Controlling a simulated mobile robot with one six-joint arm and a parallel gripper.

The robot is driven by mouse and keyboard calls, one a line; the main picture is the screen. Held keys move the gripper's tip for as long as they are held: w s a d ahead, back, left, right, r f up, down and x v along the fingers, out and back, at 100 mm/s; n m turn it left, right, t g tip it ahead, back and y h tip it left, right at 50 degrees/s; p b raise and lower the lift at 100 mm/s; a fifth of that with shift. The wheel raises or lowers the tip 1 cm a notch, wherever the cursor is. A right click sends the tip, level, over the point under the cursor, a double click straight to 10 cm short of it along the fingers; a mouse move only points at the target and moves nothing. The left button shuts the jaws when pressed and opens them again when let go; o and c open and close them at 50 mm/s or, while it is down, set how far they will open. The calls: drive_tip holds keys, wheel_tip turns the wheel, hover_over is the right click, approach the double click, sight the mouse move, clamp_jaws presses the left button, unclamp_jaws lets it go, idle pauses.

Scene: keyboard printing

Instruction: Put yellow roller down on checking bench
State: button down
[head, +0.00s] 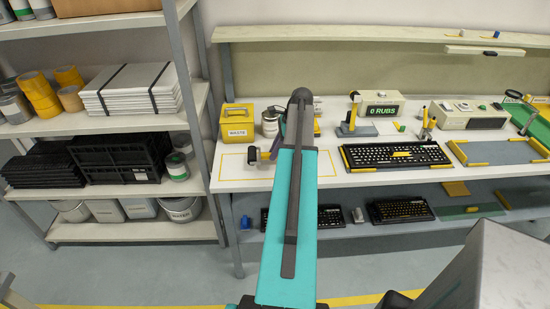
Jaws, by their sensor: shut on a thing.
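The checking bench (340,178) is the long white-topped bench across the middle and right. My teal arm reaches over it from below. My gripper (273,149) is mostly hidden behind the arm; a dark part shows left of it, low over the yellow-outlined area (231,179) at the bench's left end. It is shut on the yellow roller (252,155), of which only a small dark-and-pale end shows. Most of the roller is hidden, and I cannot tell whether it touches the bench top.
A yellow waste box (237,122) and a tin (270,122) stand behind the outlined area. A keyboard (395,155), a counter box (381,104) and a yellow-edged tray (490,152) are to the right. A loaded shelf rack (110,127) stands left. The outlined area's left part is clear.

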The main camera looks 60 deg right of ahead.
drive_tip(key=shift+f+p, duration=0.8)
drive_tip(key=shift+f, duration=0.95)
drive_tip(key=shift+f, duration=0.1)
drive_tip(key=c, duration=1.6)
unclamp_jaws()
drive_tip(key=b+v, duration=0.3)
drive_tip(key=v, duration=0.7)
drive_tip(key=shift+b+v, duration=0.3)
drive_tip(key=shift+v, duration=0.85)
